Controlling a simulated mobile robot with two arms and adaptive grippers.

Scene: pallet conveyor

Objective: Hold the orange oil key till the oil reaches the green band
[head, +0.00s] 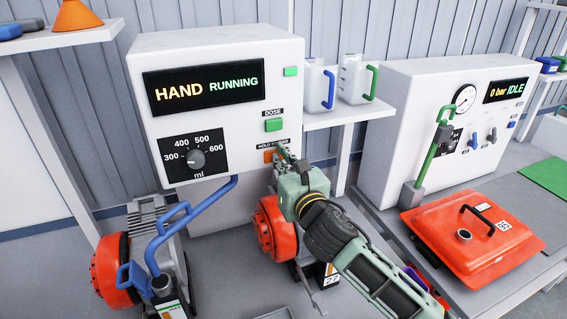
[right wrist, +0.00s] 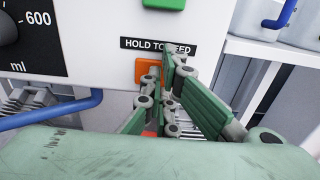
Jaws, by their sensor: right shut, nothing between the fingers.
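The orange key (head: 269,156) is on the white panel under a "HOLD TO FEED" label; it also shows in the right wrist view (right wrist: 147,72). My right gripper (head: 281,153) is shut and empty, its tips at the right side of the key and covering part of it. In the right wrist view the gripper (right wrist: 168,68) overlaps the key; I cannot tell how far the key is pressed. The panel display (head: 205,87) reads "HAND RUNNING". A small gauge or label (head: 172,311) with green and orange shows at the bottom left; no oil level is readable. My left gripper is not in view.
A green DOSE button (head: 273,125) is just above the key, and a dial (head: 196,159) is to its left. A blue pipe (head: 205,205) runs down to a red-and-grey unit (head: 110,272).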

